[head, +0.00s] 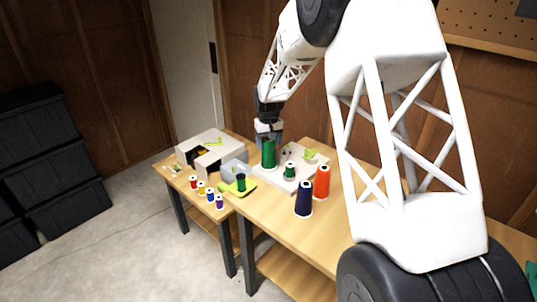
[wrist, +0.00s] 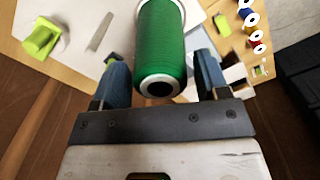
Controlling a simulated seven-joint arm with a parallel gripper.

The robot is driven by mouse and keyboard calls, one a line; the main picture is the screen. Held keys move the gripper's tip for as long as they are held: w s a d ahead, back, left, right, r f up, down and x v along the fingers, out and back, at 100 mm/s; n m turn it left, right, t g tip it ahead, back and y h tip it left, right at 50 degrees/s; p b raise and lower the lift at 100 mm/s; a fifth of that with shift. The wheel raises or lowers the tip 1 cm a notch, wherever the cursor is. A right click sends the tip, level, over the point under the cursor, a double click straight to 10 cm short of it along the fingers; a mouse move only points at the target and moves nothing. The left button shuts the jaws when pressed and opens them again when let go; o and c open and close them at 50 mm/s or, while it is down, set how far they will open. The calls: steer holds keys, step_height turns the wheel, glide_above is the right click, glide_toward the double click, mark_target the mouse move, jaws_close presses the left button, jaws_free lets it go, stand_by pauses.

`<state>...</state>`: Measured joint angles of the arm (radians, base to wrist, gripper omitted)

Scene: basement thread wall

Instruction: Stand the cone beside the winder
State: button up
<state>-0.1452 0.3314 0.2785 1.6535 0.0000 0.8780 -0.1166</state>
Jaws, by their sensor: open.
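A large green cone of thread (head: 269,153) stands upright at the left part of a white base (head: 285,183) with lime-green parts, which looks like the winder. My gripper (head: 268,136) is right above and behind the cone, pointing down. In the wrist view, the green cone (wrist: 161,45) lies between the two blue fingers of my gripper (wrist: 161,68), with a gap visible on each side. The fingers are open and hold nothing. A smaller green spool (head: 289,171) sits on the base. The cone's foot on the base is partly hard to make out.
A navy cone (head: 304,200) and an orange cone (head: 322,181) stand on the table at the right. Left are a lime holder with a dark green spool (head: 241,183), several small spools (head: 209,194) and a grey box (head: 213,143).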

steer(key=c, duration=0.7)
steer(key=shift+r, duration=0.1)
steer(key=shift+r, duration=0.1)
steer(key=shift+c, duration=0.2)
steer(key=shift+r, duration=2.4)
